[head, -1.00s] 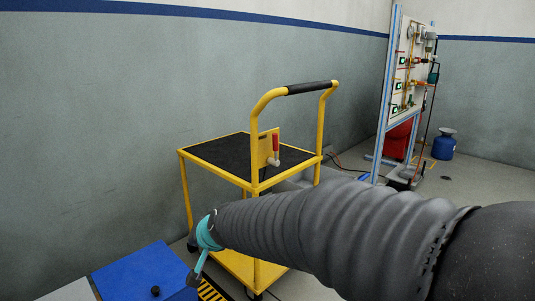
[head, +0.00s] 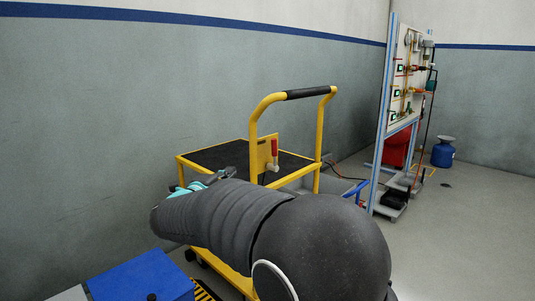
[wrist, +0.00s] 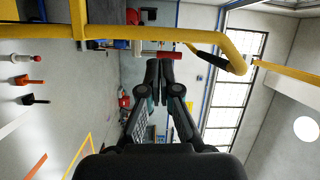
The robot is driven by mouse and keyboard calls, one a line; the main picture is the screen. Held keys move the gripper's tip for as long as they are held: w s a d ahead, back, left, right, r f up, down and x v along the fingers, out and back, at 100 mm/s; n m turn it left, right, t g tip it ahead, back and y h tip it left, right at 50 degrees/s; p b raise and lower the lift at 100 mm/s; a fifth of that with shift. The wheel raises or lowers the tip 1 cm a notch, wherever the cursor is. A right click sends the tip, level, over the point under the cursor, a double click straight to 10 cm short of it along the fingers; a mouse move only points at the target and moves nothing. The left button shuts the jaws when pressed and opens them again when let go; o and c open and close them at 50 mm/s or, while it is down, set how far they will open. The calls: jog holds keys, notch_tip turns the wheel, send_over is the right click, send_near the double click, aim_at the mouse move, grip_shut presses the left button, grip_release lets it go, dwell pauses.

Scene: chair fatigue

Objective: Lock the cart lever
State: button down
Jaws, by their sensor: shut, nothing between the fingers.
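The yellow cart (head: 254,228) stands ahead with a black deck and a raised push handle (head: 307,93). The cart lever (head: 275,150) has a red grip and sits upright on a yellow plate (head: 261,153) below the handle. In the wrist view the red lever (wrist: 170,54) lies just beyond my fingertips, beside the yellow frame. My gripper (head: 228,173) shows partly behind my arm, left of the lever and in front of the deck. In the wrist view my gripper (wrist: 160,68) is shut and empty. I cannot tell whether it touches the lever.
A blue box (head: 142,277) with a black knob stands at the lower left. A panel on a blue frame (head: 410,75) and a blue canister (head: 443,152) stand at the right. The floor at the right is mostly clear. My arm hides part of the cart's lower half.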

aim_at(273, 149)
jog(key=s+d+m+h, duration=0.1)
jog(key=d+r+m+h, duration=0.1)
jog(key=d, duration=0.1)
jog(key=shift+s+r+m+g+h, duration=0.15)
jog(key=shift+s+m+g+h, duration=0.25)
jog(key=x, duration=1.4)
jog(key=shift+d, duration=0.1)
